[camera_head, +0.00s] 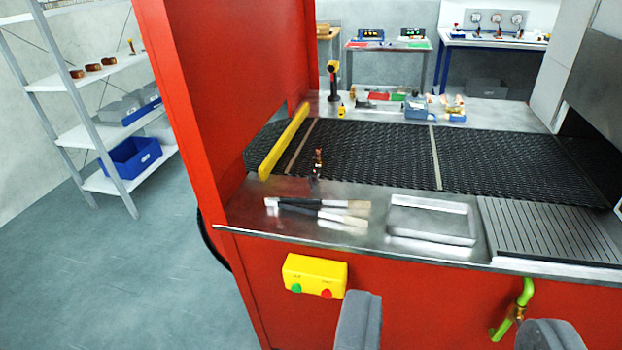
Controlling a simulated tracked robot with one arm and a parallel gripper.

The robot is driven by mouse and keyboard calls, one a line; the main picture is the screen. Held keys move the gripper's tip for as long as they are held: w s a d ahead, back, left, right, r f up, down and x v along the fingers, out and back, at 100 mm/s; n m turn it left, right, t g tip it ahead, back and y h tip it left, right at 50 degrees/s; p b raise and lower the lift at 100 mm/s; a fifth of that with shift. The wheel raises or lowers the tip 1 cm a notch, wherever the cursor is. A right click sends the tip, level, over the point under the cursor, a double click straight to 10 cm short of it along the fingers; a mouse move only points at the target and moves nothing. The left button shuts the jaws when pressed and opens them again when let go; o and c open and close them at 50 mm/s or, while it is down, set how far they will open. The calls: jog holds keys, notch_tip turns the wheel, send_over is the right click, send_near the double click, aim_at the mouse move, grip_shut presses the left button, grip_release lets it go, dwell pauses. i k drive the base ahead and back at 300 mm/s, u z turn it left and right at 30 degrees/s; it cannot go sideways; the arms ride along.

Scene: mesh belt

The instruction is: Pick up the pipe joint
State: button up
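A small copper-coloured and dark piece, which looks like the pipe joint (317,164), stands upright at the front edge of the black mesh belt (385,150), where it meets the metal counter. It is too small to make out its exact shape. My gripper (453,328) shows as two grey fingers at the bottom of the view, wide apart with nothing between them. It is nearer to me than the red machine's front and well apart from the piece, which is up and to the left.
Brushes (320,209), an empty metal tray (432,220) and a grooved plate (550,230) lie on the front counter. A yellow bar (284,142) crosses the belt's left end. A red wall (235,90) rises at left.

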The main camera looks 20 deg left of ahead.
aim_at(319, 161)
jog(key=z, duration=0.25)
jog(key=k, duration=0.2)
jog(key=u, duration=1)
jog(key=i, duration=2.25)
jog(key=z, duration=0.75)
